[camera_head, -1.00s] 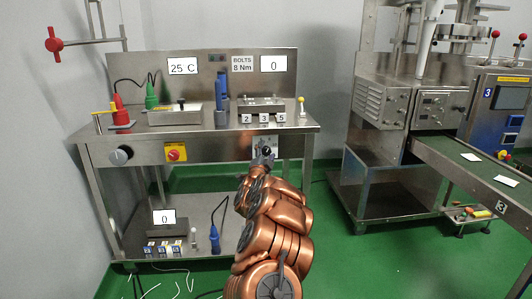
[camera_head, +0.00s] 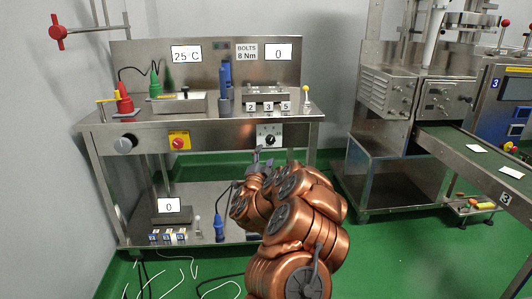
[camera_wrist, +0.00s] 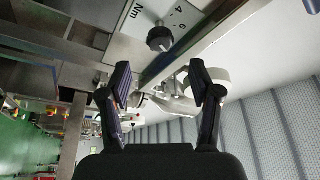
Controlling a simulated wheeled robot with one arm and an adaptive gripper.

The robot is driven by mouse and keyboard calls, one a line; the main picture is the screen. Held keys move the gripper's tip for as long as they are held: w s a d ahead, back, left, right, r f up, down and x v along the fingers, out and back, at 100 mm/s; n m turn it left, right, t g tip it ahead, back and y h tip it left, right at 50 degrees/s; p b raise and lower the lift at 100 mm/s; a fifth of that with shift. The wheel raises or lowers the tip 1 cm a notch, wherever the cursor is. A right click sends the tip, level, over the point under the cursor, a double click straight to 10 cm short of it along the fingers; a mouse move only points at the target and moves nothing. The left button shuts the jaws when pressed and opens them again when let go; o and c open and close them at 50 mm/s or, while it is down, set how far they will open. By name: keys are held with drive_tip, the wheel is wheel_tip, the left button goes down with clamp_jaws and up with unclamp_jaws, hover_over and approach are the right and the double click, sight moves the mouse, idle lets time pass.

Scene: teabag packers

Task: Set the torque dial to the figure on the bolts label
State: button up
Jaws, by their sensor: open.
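The bolts label (camera_head: 246,52) on the bench's back panel reads "BOLTS 8 Nm". The torque dial (camera_head: 270,140) is a black knob on a white plate at the bench's front edge. In the wrist view the dial (camera_wrist: 160,38) shows up close beside the letters "Nm" and a "6"; its exact setting is too small to tell. My gripper (camera_head: 260,158) is just below and left of the dial in the head view. In the wrist view my gripper (camera_wrist: 160,84) is open and empty, with the knob beyond its fingertips and not between them.
A grey knob (camera_head: 126,144) and a red knob on a yellow plate (camera_head: 179,142) sit on the same front edge. A display (camera_head: 278,52) beside the label reads 0. A machine with a conveyor (camera_head: 470,150) stands right. Green floor between is clear.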

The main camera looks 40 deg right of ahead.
drive_tip(key=shift+v, duration=0.95)
